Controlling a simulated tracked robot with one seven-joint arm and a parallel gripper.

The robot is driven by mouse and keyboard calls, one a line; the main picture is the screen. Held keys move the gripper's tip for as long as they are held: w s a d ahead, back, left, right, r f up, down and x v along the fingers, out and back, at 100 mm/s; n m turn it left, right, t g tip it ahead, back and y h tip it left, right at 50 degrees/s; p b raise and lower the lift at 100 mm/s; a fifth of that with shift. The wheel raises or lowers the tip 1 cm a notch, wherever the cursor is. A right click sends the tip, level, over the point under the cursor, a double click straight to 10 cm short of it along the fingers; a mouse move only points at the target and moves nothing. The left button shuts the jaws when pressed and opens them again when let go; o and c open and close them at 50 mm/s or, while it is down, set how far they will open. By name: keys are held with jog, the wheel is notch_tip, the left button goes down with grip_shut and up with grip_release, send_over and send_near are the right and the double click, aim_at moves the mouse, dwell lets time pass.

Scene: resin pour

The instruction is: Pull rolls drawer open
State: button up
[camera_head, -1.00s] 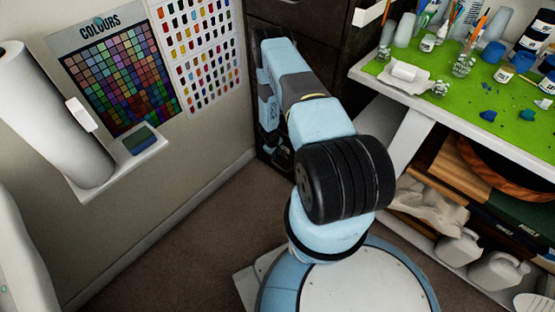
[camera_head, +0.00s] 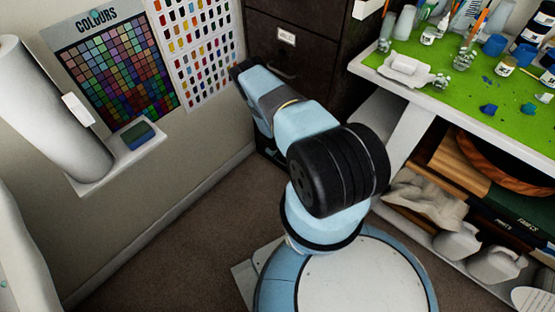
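The dark brown drawer cabinet (camera_head: 325,58) stands in the corner at the top middle of the head view. One drawer front (camera_head: 262,32) shows a pale label (camera_head: 287,37) and a dark handle below it. The label is too small to read, so I cannot tell which drawer is the rolls drawer. The drawer fronts I can see look closed. My arm reaches toward the cabinet's left side and covers its lower part.
A white-edged workbench with a green top (camera_head: 463,90) holds jars and paints at the right. Lumber and white jugs (camera_head: 457,242) lie below it. A small wall shelf (camera_head: 112,170) with a white roll (camera_head: 50,110) is at the left. Some carpet (camera_head: 180,235) is clear between.

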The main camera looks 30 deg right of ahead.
jog(key=shift+w+d+f, duration=0.1)
jog(key=shift+d+f, duration=0.1)
jog(key=shift+f, duration=0.85)
jog(key=shift+w+d+f, duration=0.1)
jog(key=shift+d+f, duration=0.05)
jog(key=shift+f, duration=0.85)
jog(key=shift+s, duration=0.1)
grip_shut()
